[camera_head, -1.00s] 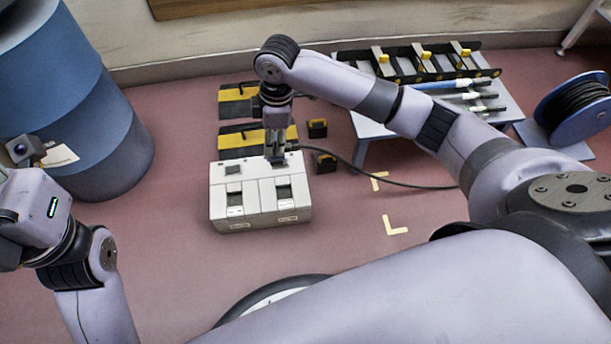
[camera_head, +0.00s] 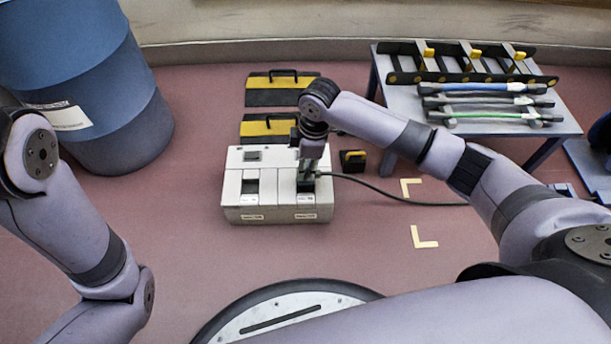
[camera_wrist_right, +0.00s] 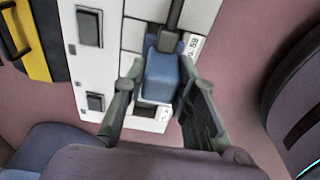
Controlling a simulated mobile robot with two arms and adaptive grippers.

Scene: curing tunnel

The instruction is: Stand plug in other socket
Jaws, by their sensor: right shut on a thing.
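The white socket box (camera_head: 237,205) stands on the floor, with one dark recess (camera_head: 250,184) showing at its left front. My right gripper (camera_head: 307,180) points down over the box's right half. In the right wrist view, its two fingers (camera_wrist_right: 158,98) are shut on the sides of the blue plug (camera_wrist_right: 160,78). A dark cable (camera_head: 410,200) leaves the plug and runs right along the floor. The gripper hides the place beneath it, so I cannot tell whether the plug is seated in a socket. My left gripper is not in view.
Black-and-yellow cases (camera_head: 283,95) lie behind the box, with a small black-and-yellow block (camera_head: 352,161) at its right. A blue drum (camera_head: 110,110) stands at left. A low table (camera_head: 400,100) holds a rack and rods at right. Floor with yellow corner marks (camera_head: 424,238) is clear.

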